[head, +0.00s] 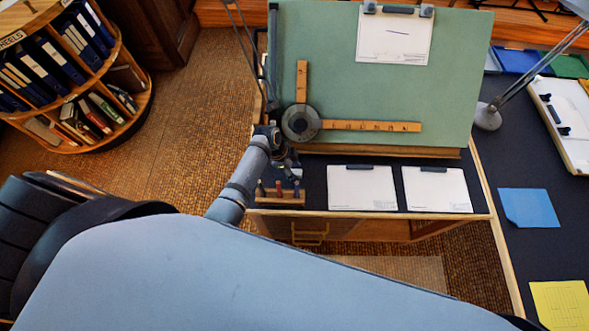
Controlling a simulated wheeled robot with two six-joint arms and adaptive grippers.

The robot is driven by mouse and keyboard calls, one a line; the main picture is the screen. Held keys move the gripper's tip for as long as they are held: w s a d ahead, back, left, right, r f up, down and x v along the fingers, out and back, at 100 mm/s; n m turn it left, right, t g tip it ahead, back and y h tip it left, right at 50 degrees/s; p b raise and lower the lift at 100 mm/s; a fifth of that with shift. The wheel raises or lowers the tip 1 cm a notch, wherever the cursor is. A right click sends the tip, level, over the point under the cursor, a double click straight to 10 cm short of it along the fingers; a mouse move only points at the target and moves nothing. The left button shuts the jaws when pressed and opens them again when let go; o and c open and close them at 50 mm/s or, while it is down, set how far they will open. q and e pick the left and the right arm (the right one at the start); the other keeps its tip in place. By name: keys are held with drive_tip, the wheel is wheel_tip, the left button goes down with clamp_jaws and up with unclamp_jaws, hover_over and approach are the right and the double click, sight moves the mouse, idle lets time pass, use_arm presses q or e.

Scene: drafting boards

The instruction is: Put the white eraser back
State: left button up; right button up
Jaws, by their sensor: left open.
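I cannot make out a white eraser in the head view. My left gripper (289,172) is open at the left end of the dark desk top (316,172), just above and behind a small wooden holder (292,198). The holder carries several small upright items with dark and red parts. My left arm reaches in from the lower left and hides part of the desk's left edge. Whether anything lies under or between the fingers is too small to tell. My right gripper is not in view.
A green drafting board (400,90) with a wooden-ruled drafting arm (301,123) rises behind the gripper. A round bookshelf (75,75) stands far left.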

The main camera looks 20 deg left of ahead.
use_arm(q)
drive_tip(key=shift+r, duration=0.35)
drive_tip(key=v, duration=1.1)
drive_tip(key=shift+a+r, duration=0.15)
drive_tip(key=shift+r, duration=0.2)
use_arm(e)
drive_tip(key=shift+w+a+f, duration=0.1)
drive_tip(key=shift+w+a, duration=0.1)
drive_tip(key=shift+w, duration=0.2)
